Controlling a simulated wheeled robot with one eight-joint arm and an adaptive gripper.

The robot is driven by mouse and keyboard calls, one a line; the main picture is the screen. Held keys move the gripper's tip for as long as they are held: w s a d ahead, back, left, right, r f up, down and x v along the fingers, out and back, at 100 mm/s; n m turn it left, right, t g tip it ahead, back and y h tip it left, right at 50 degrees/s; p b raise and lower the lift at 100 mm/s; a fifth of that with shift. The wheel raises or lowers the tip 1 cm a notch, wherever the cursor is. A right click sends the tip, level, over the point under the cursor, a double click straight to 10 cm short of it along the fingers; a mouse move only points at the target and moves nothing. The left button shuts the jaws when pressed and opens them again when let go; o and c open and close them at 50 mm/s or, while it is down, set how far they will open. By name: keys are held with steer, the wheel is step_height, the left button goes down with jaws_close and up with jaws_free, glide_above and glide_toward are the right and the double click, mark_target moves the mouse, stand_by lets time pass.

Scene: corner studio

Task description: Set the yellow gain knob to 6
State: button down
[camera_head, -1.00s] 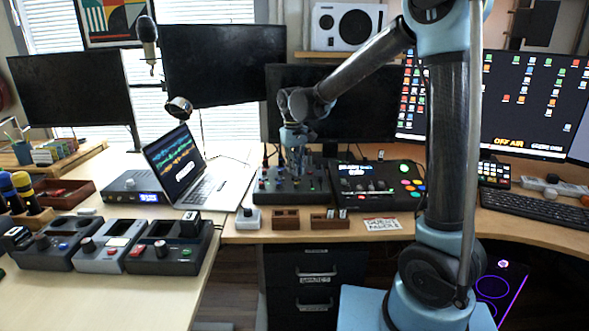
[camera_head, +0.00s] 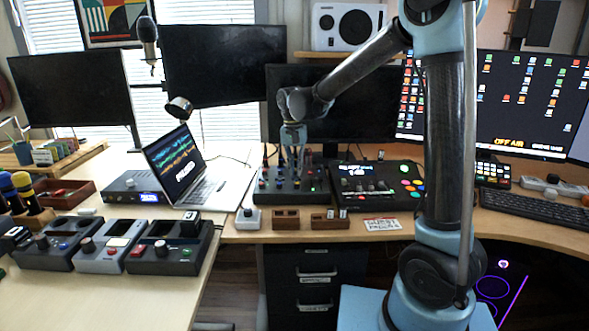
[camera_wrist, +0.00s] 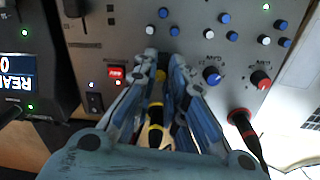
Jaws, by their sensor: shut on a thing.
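The grey mixer (camera_head: 262,190) stands on the corner desk. My gripper (camera_head: 293,158) points down over its back part. In the wrist view, my gripper (camera_wrist: 162,64) is shut at the yellow gain knob (camera_wrist: 160,76), whose top shows as a yellow patch between the fingertips. The fingers hide most of the knob, and its pointer and scale cannot be read. A black plug with yellow bands (camera_wrist: 156,118) shows between the fingers, nearer the wrist. A blue knob (camera_wrist: 212,75) and a red knob (camera_wrist: 261,79) sit to the right.
Small blue and white knobs (camera_wrist: 225,18) lie beyond the fingers. A red-ringed plug (camera_wrist: 240,117) stands close to the right finger. A lit red switch (camera_wrist: 115,73) is to the left. A laptop (camera_head: 185,165) and a pad controller (camera_head: 345,190) flank the mixer.

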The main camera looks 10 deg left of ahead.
steer(key=shift+s+f+m, duration=0.1)
steer(key=shift+s+m, duration=0.1)
steer(key=shift+m, duration=0.1)
steer(key=c, duration=1.6)
jaws_free()
steer(key=shift+w, duration=0.1)
steer(key=r, duration=1.2)
steer(key=shift+a, duration=0.3)
steer(key=shift+c, duration=0.2)
